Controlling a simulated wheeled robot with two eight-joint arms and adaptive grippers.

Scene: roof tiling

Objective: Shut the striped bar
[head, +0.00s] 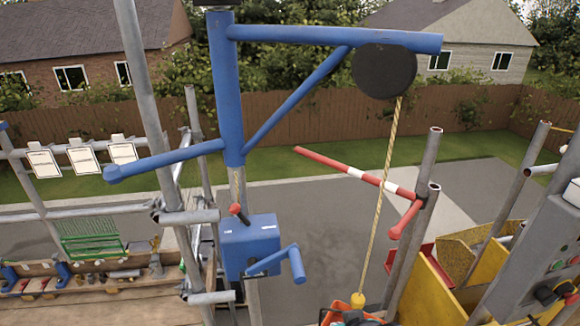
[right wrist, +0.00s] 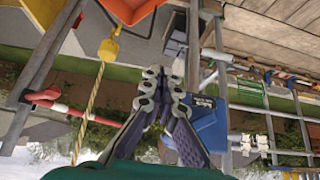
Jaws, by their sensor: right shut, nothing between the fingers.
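The striped bar (head: 370,179) is red and white and hangs from a grey post (head: 413,225) on the right in the head view. It slants up to the left, with its free end in the air over the grey paving. A short red arm (head: 405,219) sticks out below its post end. The bar also shows at the left of the right wrist view (right wrist: 75,112), which is upside down. My right gripper (right wrist: 163,84) is shut and empty in the right wrist view, apart from the bar. My left gripper is in neither view.
A yellow rope (head: 379,190) hangs from a blue crane arm (head: 300,35), in front of the bar, down to a yellow hook (head: 358,300). A blue winch box (head: 249,243) with a crank stands left. Yellow panels (head: 432,287) and posts crowd the right.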

